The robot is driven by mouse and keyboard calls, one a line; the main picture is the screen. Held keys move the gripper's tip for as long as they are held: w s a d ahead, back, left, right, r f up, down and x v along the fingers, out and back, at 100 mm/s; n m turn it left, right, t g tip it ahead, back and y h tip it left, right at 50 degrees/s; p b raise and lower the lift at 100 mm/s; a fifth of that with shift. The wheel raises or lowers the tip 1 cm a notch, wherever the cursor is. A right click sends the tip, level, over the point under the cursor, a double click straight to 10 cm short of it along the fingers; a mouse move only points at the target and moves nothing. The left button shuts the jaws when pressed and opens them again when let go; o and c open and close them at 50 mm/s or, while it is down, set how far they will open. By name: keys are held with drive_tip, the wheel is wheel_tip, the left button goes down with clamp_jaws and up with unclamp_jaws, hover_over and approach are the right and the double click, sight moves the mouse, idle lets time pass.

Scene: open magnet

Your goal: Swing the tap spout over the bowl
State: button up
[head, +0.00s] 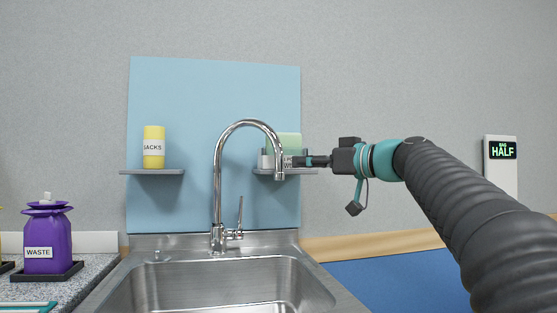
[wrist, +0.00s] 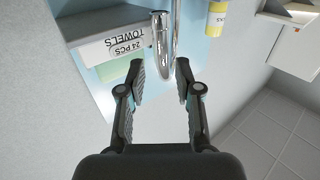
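The chrome tap (head: 217,190) stands at the back of the steel sink bowl (head: 225,272). Its arched spout bends right in the head view, and its down-turned end (head: 279,165) hangs high in front of the right shelf. My gripper (head: 300,161) is just right of the spout end, pointing left at it. In the wrist view my gripper (wrist: 161,78) is open, with nothing between its fingers. The spout end (wrist: 163,50) is just beyond the fingertips, roughly in line with the gap. I cannot tell whether a finger touches it.
Behind the spout, the right shelf (head: 310,171) holds a towels box (wrist: 112,47). The left shelf (head: 152,172) holds a yellow sacks container (head: 154,147). A purple waste jar (head: 48,240) stands on the left counter. A HALF display (head: 502,151) hangs at right.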

sight(283, 162)
drive_tip(key=p+x, duration=0.2)
drive_tip(key=x, duration=0.6)
drive_tip(key=shift+a, duration=0.1)
clamp_jaws()
